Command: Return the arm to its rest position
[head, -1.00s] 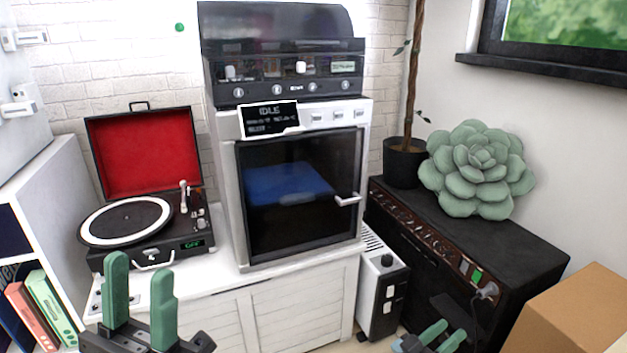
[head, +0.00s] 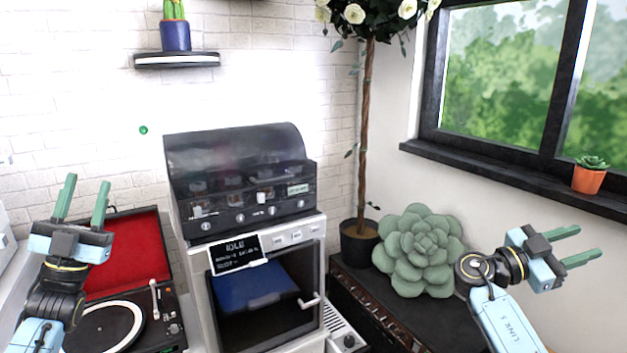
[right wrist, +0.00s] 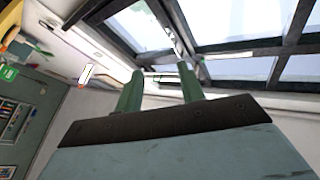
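My left gripper (head: 82,200) is raised at the left of the head view, in front of the open record player. Its two green fingers point up, stand apart and hold nothing. My right gripper (head: 577,245) is at the right of the head view, in front of the wall under the window. Its green fingers point right, with a gap between them and nothing in it. The right wrist view also shows these fingers (right wrist: 158,90) apart and empty, with the window beyond.
A white machine (head: 265,290) with a dark glass door reads IDLE. A record player (head: 120,262) with a red-lined lid is at left. A green succulent cushion (head: 418,250) and a potted tree (head: 358,243) stand on a black cabinet. A small plant (head: 589,178) sits on the windowsill.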

